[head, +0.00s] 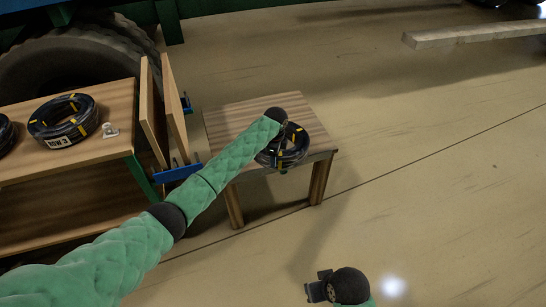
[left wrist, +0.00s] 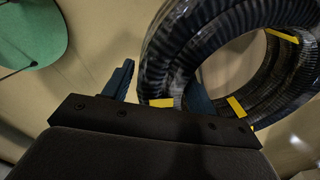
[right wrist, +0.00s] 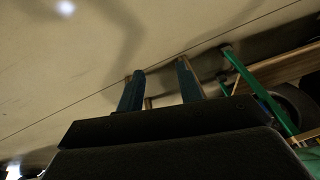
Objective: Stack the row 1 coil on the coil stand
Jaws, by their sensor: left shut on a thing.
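A black coil with yellow tape bands (head: 294,154) is in the grip of my left gripper (head: 279,137). In the left wrist view the coil (left wrist: 165,55) runs between the fingers (left wrist: 160,95). The wooden stand (head: 235,112) is a small table with a striped top. The coil overlaps its front right edge in the head view; I cannot tell whether it touches the top. No row label shows on this coil. My right gripper (head: 318,288) is low at the front, away from the stand, its fingers (right wrist: 160,85) apart and empty.
A wooden bench (head: 100,95) at left holds a coil labelled ROW 3 (head: 63,120) and part of another coil (head: 6,132). Upright boards (head: 163,110) stand between bench and stand. A plank (head: 470,35) lies at the back right. The floor to the right is clear.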

